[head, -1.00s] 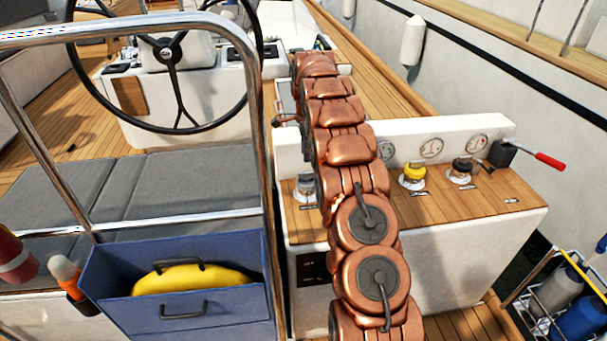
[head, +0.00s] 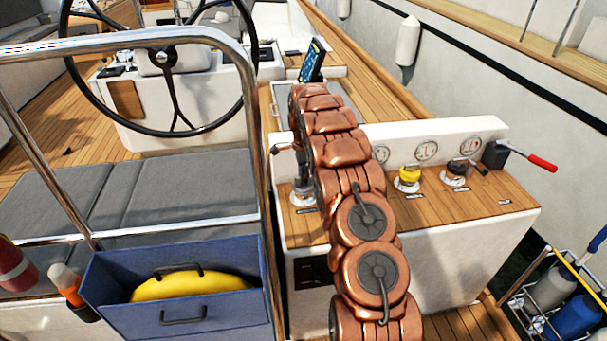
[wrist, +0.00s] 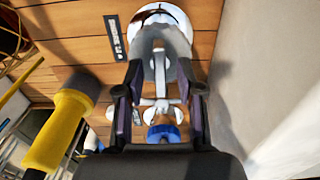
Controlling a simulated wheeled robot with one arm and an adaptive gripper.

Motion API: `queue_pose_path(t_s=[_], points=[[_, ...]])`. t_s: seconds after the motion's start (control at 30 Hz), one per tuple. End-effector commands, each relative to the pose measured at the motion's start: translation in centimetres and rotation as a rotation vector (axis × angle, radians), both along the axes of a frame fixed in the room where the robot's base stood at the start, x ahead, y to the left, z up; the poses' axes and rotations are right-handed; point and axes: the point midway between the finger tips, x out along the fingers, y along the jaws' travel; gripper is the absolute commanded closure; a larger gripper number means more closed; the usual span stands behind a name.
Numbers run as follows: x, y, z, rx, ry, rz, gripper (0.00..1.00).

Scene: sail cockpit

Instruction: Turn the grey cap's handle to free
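The grey cap (head: 303,190) sits on a chrome base at the left end of the wooden console top, partly covered by my arm. In the wrist view the grey cap (wrist: 160,45) is ahead of my gripper (wrist: 160,82), with its chrome flange at the top. My two dark fingers are apart, one on each side of the cap's lower part and the narrow handle. I see gaps beside the handle, but cannot tell whether either finger touches the cap.
A yellow cap (head: 408,177) and a black cap (head: 456,172) stand farther right on the console. A red-handled lever (head: 541,162) sticks out at its right end. The white gauge panel (head: 455,130) rises behind the caps.

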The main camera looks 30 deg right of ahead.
Motion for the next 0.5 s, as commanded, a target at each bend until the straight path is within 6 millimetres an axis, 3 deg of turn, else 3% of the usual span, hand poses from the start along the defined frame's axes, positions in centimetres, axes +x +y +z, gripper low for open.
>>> queue_pose_path(t_s=[0.1,0.43,0.5], points=[[0.01,0.01,0.02,0.000,0.000,0.000,0.65],[0.01,0.03,0.04,0.000,0.000,0.000,0.99],[0.01,0.03,0.04,0.000,0.000,0.000,1.00]])
